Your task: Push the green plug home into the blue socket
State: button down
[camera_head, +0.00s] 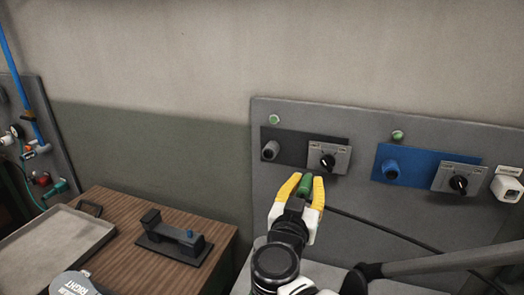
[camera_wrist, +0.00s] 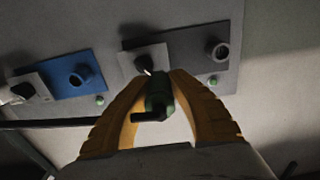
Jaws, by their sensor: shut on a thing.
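My gripper (camera_head: 305,181) is shut on the green plug (camera_head: 305,187), its yellow fingers on either side. The plug also shows between the fingers in the wrist view (camera_wrist: 158,92). I hold it in front of the grey panel, below the left knob. The blue socket (camera_head: 391,169) is a round collar on a blue plate (camera_head: 422,158), to the right of and apart from the plug. In the wrist view, the blue socket (camera_wrist: 79,79) lies to the left of the plug. The plug's tip and the socket's inside cannot be made out clearly.
The panel (camera_head: 300,112) also bears a dark grey socket (camera_head: 270,150), two black knobs (camera_head: 327,160) and green lamps (camera_head: 274,119). A white box (camera_head: 507,187) is at the right. A black cable (camera_head: 395,233) runs rightward. A wooden table (camera_head: 120,215) with a tray (camera_head: 45,248) stands left.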

jog(key=p, duration=0.3)
send_near(391, 171)
jog(key=shift+s, duration=0.85)
jog(key=shift+a, duration=0.3)
jog(key=shift+w, duration=0.2)
jog(key=shift+b+x, duration=0.9)
jog(key=shift+x, duration=1.45)
jog(key=shift+b+x, duration=0.5)
jog(key=shift+x, duration=0.9)
dwell(0.4)
jog(key=c, duration=1.2)
grip_release()
jog(key=shift+d, duration=0.1)
jog(key=shift+s, duration=0.1)
